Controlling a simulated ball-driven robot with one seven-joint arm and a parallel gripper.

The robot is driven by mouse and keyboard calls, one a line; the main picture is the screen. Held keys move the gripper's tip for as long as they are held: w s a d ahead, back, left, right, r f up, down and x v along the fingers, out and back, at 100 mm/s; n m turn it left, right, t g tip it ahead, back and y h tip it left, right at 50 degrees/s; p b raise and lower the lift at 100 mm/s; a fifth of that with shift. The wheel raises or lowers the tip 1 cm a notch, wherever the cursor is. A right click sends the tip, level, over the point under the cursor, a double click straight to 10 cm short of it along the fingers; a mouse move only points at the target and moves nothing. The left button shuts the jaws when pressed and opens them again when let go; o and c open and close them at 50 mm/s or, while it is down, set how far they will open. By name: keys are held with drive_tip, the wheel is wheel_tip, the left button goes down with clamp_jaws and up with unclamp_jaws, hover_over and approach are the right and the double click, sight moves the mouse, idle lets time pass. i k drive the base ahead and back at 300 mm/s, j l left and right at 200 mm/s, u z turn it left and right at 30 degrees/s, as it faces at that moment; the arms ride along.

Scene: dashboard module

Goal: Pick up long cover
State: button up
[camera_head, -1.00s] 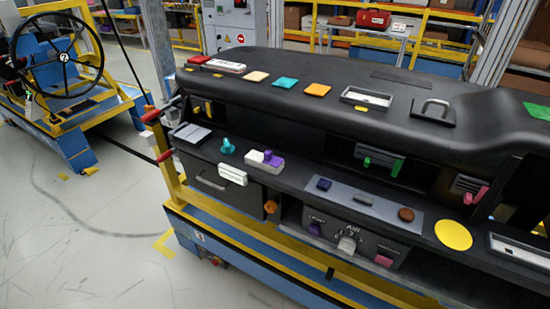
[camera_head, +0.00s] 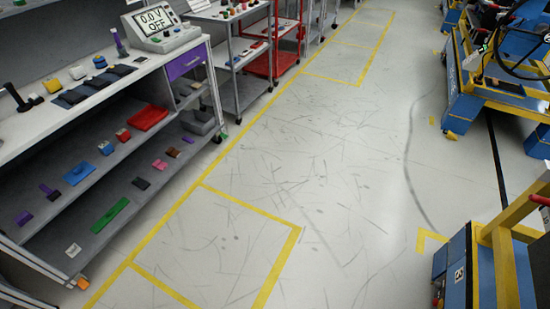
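My gripper is not in view. I cannot tell which piece, if any, is the long cover. On the left workbench, the white top (camera_head: 45,125) carries several flat dark pieces (camera_head: 97,82) in a row.
The floor (camera_head: 330,190) with yellow lines is clear in the middle. Yellow and blue frames (camera_head: 500,240) stand at the right.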

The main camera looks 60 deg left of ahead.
sight(108, 218)
drive_tip(key=u, duration=3)
drive_tip(key=k+z, duration=0.2)
drive_tip(key=z, duration=3.15)
drive_tip(key=u, duration=3.35)
